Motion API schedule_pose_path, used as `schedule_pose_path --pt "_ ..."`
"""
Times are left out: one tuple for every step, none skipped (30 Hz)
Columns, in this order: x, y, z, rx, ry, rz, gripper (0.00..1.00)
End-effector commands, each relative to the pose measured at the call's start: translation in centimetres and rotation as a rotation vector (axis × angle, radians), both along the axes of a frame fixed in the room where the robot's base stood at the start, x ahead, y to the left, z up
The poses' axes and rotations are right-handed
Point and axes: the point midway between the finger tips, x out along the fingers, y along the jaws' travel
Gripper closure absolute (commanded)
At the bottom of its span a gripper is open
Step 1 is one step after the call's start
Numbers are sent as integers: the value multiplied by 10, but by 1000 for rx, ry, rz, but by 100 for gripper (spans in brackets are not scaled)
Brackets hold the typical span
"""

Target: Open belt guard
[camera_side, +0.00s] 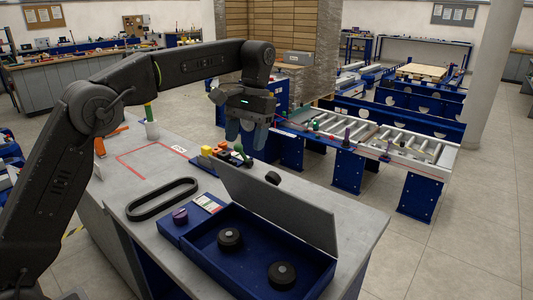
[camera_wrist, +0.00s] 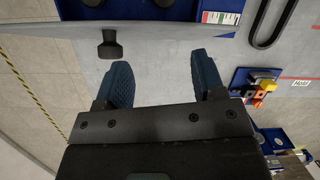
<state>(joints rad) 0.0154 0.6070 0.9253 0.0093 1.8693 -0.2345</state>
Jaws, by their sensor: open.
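The belt guard is a grey flat panel (camera_side: 285,208) standing raised and tilted along the back long side of a blue box (camera_side: 205,258). The box front is uncovered and shows two black pulleys (camera_side: 230,239) (camera_side: 282,274). A dark handle (camera_side: 272,178) shows just behind the panel; a dark handle also shows in the wrist view (camera_wrist: 109,45). My gripper (camera_side: 245,135) is above and behind the panel, apart from it. In the wrist view its two blue fingers (camera_wrist: 163,82) are spread with nothing between them. The panel's hinge is not clear.
A black belt loop (camera_side: 162,198) lies on the grey table left of the box. A purple knob (camera_side: 180,215) sits on the box's left end. Small coloured parts (camera_side: 222,152) stand behind it. A roller conveyor (camera_side: 405,143) is at the right. The table's right front corner is clear.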

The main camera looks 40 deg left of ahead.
Motion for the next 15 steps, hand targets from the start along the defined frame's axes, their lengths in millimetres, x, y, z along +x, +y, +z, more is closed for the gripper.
schedule_pose_path --pt "-2 9 6 1 -2 4 37" --pt "-4 14 8 0 -2 3 37" --pt "-6 19 12 1 -2 4 37" --pt "-7 23 14 1 -1 3 37" --pt "-8 26 16 1 -1 2 37" --pt "-9 30 19 0 -1 2 37" --pt "-9 33 20 0 -1 2 37" --pt "-10 35 21 0 -1 2 37" --pt "-11 37 23 0 -1 1 37" --pt "-11 38 23 0 -1 0 37" --pt "-12 39 24 0 -1 0 37" --pt "-12 40 25 0 0 -1 37" --pt "-12 40 25 0 0 -1 37" --pt "-12 40 25 0 0 -1 37" --pt "-12 40 25 0 0 -1 37"
